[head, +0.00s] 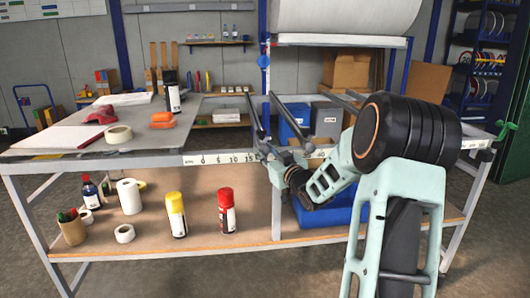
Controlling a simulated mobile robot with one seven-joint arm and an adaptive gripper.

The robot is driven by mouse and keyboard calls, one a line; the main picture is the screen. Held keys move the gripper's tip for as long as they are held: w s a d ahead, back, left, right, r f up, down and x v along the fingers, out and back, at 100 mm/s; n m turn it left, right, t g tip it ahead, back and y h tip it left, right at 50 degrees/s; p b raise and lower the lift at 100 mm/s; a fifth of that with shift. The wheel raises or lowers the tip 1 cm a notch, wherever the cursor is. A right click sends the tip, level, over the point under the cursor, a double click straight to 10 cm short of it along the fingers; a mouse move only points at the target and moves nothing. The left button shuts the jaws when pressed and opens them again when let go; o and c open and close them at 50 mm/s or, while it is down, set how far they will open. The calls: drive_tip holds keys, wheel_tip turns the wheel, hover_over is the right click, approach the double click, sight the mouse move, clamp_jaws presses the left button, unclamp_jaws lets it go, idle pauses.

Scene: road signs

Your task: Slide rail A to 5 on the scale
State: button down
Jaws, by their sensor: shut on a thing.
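The scale (218,159) is a white strip along the front edge of the workbench, with 0, 5, 10 and 15 readable from left to right. Two dark rails run back across the bench top: a left rail (254,115) and a right rail (288,120). I cannot read a letter on either, so I cannot tell which is rail A. My gripper (264,151) is at the front end of the left rail, just right of the 15 mark, and is shut on it. The fingers are small and dark here, and my arm hides part of the scale to the right.
The strip beside the scale's low numbers looks clear. Spray cans (227,210) stand on the lower shelf. A large roll (345,16) hangs behind.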

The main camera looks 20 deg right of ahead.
sight(218, 153)
drive_tip(key=w+a+b, duration=0.1)
drive_tip(key=a+b, duration=0.1)
drive_tip(key=a, duration=0.2)
drive_tip(key=w+a+b, duration=0.1)
drive_tip(key=a+b, duration=0.1)
drive_tip(key=a, duration=0.3)
drive_tip(key=w+a+b, duration=0.2)
drive_tip(key=a, duration=0.3)
drive_tip(key=shift+r+b, duration=0.15)
drive_tip(key=shift+b, duration=0.2)
drive_tip(key=shift+w+a+r, duration=0.15)
drive_tip(key=shift+a, duration=0.1)
drive_tip(key=c, duration=1.9)
unclamp_jaws()
drive_tip(key=shift+d, duration=0.1)
drive_tip(key=o, duration=0.3)
drive_tip(key=shift+f, duration=0.2)
drive_tip(key=s, duration=1.2)
drive_tip(key=shift+d, duration=0.25)
drive_tip(key=shift+r, duration=0.15)
